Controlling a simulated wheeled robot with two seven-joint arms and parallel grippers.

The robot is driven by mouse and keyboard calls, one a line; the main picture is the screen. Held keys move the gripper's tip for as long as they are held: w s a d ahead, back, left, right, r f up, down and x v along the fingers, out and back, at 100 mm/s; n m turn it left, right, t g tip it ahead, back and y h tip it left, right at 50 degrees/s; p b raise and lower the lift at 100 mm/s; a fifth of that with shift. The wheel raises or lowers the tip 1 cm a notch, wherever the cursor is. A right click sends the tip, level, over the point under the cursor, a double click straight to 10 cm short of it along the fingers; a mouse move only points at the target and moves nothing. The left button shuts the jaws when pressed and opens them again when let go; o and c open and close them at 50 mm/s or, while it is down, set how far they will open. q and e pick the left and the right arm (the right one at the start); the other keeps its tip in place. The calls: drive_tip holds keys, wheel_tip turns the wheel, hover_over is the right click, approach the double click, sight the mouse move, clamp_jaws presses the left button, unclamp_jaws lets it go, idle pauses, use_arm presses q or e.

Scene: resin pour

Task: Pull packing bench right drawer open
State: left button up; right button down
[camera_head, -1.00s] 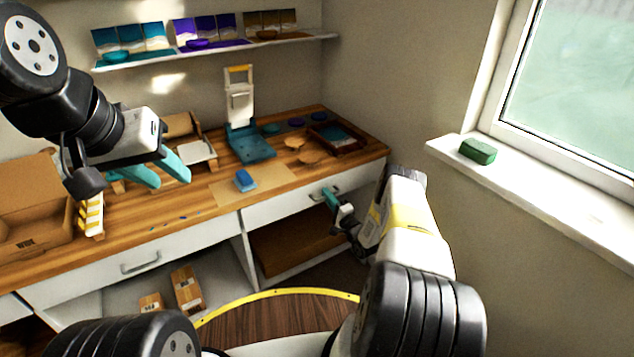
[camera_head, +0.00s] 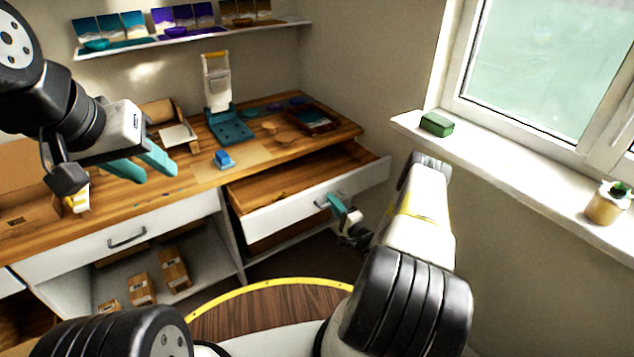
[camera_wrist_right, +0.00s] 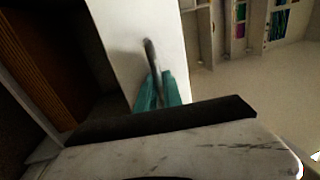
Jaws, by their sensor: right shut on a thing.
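The packing bench's right drawer (camera_head: 275,214) stands partly open, its wooden inside showing behind a white front. My right gripper (camera_head: 330,202) is shut on the drawer's handle (camera_head: 338,192). In the right wrist view the teal fingers (camera_wrist_right: 160,92) close around the dark handle (camera_wrist_right: 151,55) against the white drawer front (camera_wrist_right: 130,40). My left gripper (camera_head: 145,168) is open and empty, above the left part of the bench top (camera_head: 130,200).
A blue block (camera_head: 224,160) lies on the bench top near the open drawer. The left drawer (camera_head: 150,232) is closed. A green block (camera_head: 436,124) and a potted plant (camera_head: 606,203) stand on the window sill (camera_head: 490,155). Small boxes (camera_head: 142,288) sit on the shelf below.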

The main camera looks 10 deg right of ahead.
drive_tip(key=shift+v, duration=0.8)
drive_tip(key=shift+r, duration=0.1)
drive_tip(key=c, duration=1.8)
unclamp_jaws()
drive_tip(key=shift+o, duration=0.2)
drive_tip(key=v, duration=0.7)
drive_tip(key=shift+s, duration=0.4)
drive_tip(key=shift+d, duration=0.15)
